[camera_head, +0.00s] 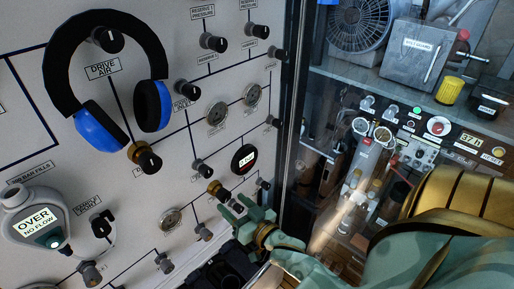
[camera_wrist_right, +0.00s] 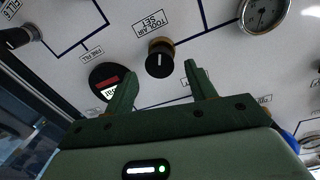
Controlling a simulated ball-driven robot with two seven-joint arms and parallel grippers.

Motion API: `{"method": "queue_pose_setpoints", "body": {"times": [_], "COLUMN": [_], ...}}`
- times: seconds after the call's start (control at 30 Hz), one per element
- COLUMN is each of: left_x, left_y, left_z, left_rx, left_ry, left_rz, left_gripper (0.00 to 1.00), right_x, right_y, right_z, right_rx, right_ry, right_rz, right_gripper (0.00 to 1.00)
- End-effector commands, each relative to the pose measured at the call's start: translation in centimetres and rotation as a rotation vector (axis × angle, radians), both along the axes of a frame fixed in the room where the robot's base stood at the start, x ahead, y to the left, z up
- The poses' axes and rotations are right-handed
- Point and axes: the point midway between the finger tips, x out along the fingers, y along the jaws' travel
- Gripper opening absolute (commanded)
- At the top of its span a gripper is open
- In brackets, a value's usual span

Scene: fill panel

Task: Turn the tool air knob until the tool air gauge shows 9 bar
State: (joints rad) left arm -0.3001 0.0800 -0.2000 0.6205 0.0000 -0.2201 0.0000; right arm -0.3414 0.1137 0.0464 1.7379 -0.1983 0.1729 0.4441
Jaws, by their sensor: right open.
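The tool air knob, black on a brass collar with a white pointer mark, shows under a "TOOL AIR SET" label in the right wrist view (camera_wrist_right: 160,58). In the head view it sits on the panel (camera_head: 214,188). My right gripper (camera_head: 232,207) is open beside it. In the wrist view the two green fingertips (camera_wrist_right: 157,72) are spread either side of the knob's line, with the knob just beyond them, apparently untouched. A round dial gauge, probably the tool air gauge, is at the wrist view's top right (camera_wrist_right: 264,12) and lower left in the head view (camera_head: 171,219); its reading is unclear. My left gripper is out of view.
A round black display (camera_head: 243,158) sits close to the knob on the panel. Other knobs and gauges surround it. A headset (camera_head: 152,105) hangs at upper left, and a grey "OVER NO FLOW" device (camera_head: 32,215) is at lower left. A cluttered bench (camera_head: 430,95) stands right.

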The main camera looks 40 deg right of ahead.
Motion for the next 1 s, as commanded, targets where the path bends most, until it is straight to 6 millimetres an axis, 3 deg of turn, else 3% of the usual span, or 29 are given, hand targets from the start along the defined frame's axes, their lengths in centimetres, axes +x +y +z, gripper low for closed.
{"method": "queue_pose_setpoints", "body": {"times": [0.2,0.43,0.6,1.0], "left_x": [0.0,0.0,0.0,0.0], "left_y": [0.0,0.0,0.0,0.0], "left_z": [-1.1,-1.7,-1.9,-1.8], "left_rx": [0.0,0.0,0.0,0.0], "left_ry": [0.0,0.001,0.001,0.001], "left_rz": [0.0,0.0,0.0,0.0], "left_gripper": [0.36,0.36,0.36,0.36], "right_x": [-6.2,-10.5,-11.6,-11.6], "right_y": [-0.1,-0.1,-0.1,-0.1], "right_z": [-0.2,0.1,0.3,0.3], "right_rx": [0.0,0.0,-0.001,-0.001], "right_ry": [0.005,0.003,0.0,0.0], "right_rz": [0.0,0.0,0.0,0.0], "right_gripper": [0.55,0.55,0.55,0.55]}}
